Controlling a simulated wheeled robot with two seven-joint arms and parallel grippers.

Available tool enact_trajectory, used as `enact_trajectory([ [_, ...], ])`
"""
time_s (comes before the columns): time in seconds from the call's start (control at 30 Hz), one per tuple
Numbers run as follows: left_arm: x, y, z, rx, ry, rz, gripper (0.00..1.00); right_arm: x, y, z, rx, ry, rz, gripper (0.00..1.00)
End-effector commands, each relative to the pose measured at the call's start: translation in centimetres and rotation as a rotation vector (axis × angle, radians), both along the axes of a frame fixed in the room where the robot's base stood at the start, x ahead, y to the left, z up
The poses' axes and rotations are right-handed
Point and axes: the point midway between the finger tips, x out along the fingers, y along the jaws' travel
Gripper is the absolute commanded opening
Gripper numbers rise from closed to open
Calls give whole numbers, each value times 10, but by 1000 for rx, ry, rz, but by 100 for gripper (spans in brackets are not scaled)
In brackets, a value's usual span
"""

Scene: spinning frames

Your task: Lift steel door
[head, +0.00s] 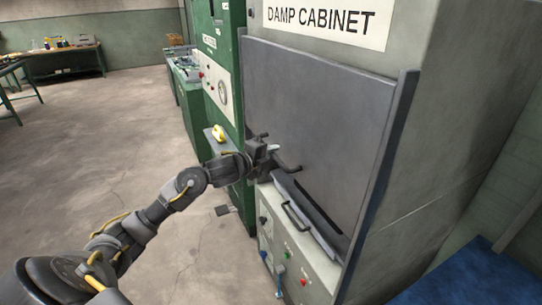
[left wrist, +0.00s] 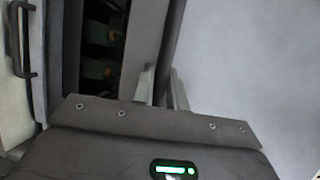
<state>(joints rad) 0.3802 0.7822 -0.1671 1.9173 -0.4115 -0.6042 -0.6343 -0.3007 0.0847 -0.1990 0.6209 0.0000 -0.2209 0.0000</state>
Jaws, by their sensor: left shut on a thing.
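The steel door (head: 315,115) is a large flat grey panel on the front of the damp cabinet (head: 440,130). A dark gap (head: 312,203) shows under its lower edge. My left gripper (head: 268,154) is at the door's lower left, shut on the dark door handle (head: 288,167). In the left wrist view the two fingers of my left gripper (left wrist: 162,88) are either side of a dark bar, with the pale door (left wrist: 240,60) to the right and the dark opening (left wrist: 100,50) to the left. My right gripper is out of view.
Below the door is a front with a dark pull handle (head: 297,217) and several coloured knobs. A green machine (head: 220,80) stands close to the left. A blue surface (head: 475,278) is at the lower right. The floor (head: 110,150) at left is clear.

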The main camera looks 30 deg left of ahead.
Motion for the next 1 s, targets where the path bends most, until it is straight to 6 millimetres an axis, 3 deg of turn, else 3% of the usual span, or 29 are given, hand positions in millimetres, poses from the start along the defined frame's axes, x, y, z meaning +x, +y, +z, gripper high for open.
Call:
enact_trajectory([
  [0.4, 0, 1, 2, 1, 2, 2, 0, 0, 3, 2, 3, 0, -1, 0],
  [0.43, 0, 0, 2, 1, 3, 2, 16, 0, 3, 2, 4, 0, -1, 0],
  [0.6, 0, 0, 2, 1, 3, 1, 36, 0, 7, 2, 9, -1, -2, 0],
  [0.87, -1, 0, 2, 0, 2, 0, 36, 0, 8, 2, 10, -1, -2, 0],
  [1.0, -12, 2, 3, 2, 2, 0, 36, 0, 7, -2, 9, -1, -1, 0],
])
